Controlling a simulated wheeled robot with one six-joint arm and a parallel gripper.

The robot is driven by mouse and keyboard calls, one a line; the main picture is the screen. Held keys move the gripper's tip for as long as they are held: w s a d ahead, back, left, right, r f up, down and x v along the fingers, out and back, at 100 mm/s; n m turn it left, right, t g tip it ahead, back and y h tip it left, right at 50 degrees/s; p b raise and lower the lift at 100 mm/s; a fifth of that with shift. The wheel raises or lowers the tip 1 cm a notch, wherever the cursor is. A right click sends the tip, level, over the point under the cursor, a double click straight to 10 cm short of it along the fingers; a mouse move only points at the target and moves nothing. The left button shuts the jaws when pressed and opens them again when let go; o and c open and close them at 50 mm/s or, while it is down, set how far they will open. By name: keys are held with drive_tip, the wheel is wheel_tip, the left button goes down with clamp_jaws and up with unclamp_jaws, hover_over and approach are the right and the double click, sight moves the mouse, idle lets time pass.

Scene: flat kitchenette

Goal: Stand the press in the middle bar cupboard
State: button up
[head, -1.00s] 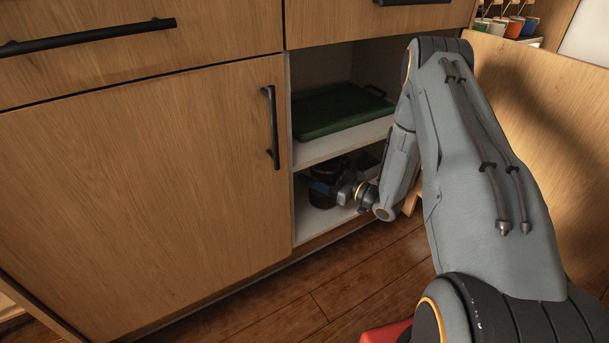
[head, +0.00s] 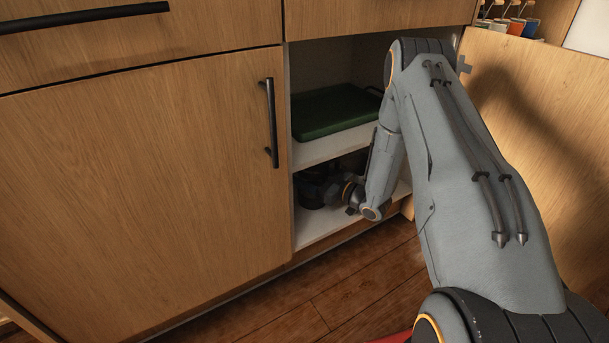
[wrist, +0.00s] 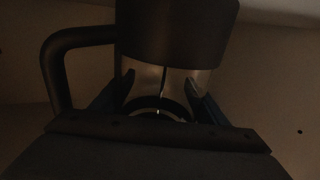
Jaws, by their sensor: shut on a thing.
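The press shows in the wrist view as a dark cylinder (wrist: 172,35) with a curved handle on the left and a clear glass band below. My gripper (wrist: 160,92) has a finger on each side of the glass band and is shut on the press. In the head view my gripper (head: 322,188) is inside the lower compartment of the open cupboard (head: 322,228), below its shelf. The press is hard to make out there, dark in shadow. I cannot tell whether its base touches the cupboard floor.
A green tray (head: 332,112) lies on the shelf above my gripper. The cupboard's open door (head: 545,150) stands to the right of my arm. A closed door (head: 150,190) with a black handle is on the left. Several coloured cups (head: 515,26) stand at top right.

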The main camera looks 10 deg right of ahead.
sight(324, 181)
drive_tip(key=shift+f, duration=0.1)
drive_tip(key=o, duration=1.4)
drive_tip(key=shift+s, duration=0.1)
drive_tip(key=p+v, duration=0.4)
drive_tip(key=v, duration=0.8)
drive_tip(key=shift+p, duration=0.35)
